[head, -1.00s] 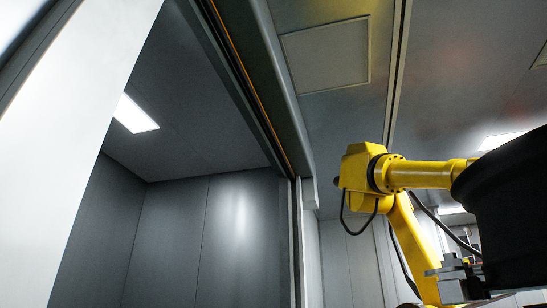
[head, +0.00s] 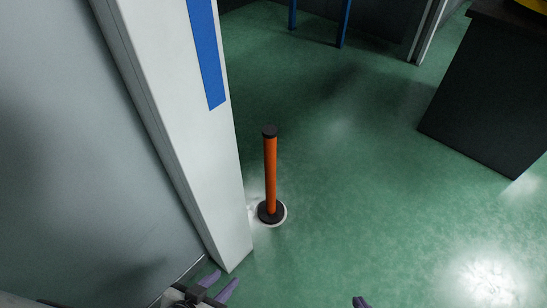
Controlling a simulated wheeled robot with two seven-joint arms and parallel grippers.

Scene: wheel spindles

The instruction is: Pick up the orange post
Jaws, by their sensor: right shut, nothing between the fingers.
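The orange post (head: 270,175) stands upright on the green floor in the middle of the head view. It has a black cap and a round black base with a pale ring around it. My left gripper (head: 226,277) is at the bottom edge, left of the post and apart from it; its two purple fingers are spread with nothing between them. My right gripper (head: 360,302) shows only as a purple tip at the bottom edge, right of the post; it is shut and empty, and the rest is out of frame.
A white pillar (head: 190,150) with a blue stripe stands just left of the post. A dark block (head: 485,95) stands at the right. Blue legs (head: 344,22) show at the top. The green floor (head: 350,170) right of the post is clear.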

